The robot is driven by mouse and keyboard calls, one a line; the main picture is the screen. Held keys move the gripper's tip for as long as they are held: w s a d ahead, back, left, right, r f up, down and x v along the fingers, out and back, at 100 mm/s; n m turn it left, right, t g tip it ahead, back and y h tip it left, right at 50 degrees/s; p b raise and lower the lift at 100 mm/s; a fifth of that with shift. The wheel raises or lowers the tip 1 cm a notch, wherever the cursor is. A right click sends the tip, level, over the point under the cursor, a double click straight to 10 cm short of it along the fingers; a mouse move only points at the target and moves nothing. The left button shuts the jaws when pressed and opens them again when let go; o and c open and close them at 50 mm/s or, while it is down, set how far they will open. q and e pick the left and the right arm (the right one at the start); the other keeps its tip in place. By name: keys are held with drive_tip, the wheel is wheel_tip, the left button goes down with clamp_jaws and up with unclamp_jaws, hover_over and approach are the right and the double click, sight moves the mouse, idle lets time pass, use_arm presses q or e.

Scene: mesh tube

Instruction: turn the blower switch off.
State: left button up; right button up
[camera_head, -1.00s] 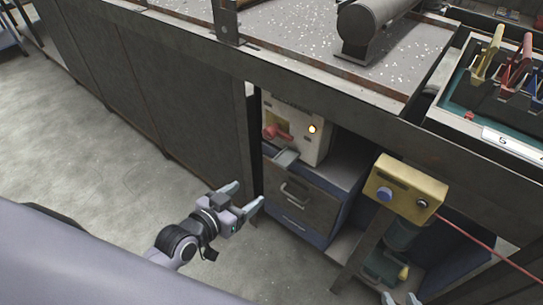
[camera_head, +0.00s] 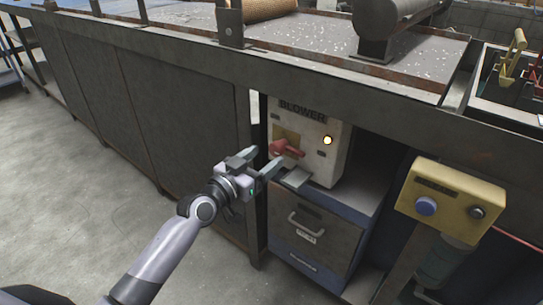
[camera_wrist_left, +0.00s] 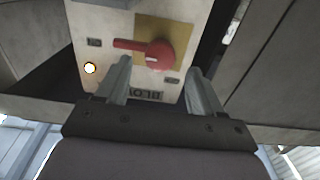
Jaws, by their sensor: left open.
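The blower switch box (camera_head: 318,160) is a pale box lettered BLOWER, set under the bench on top of a drawer cabinet. Whether a finger touches the handle is unclear.
A yellow control box (camera_head: 450,197) with a blue button stands to the right of the cabinet (camera_head: 312,238). The bench edge (camera_head: 300,84) overhangs the switch box. Dark panels (camera_head: 185,120) stand left; the floor in front is clear.

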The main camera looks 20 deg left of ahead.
sight(273, 152)
use_arm(q)
drive_tip(key=shift+b+x, duration=0.3)
drive_tip(key=shift+x, duration=1.55)
use_arm(e)
drive_tip(key=shift+w+a+r, duration=0.1)
drive_tip(key=shift+a+r, duration=0.05)
drive_tip(key=shift+a, duration=0.15)
use_arm(q)
drive_tip(key=c, duration=1.1)
drive_tip(key=shift+o, duration=0.2)
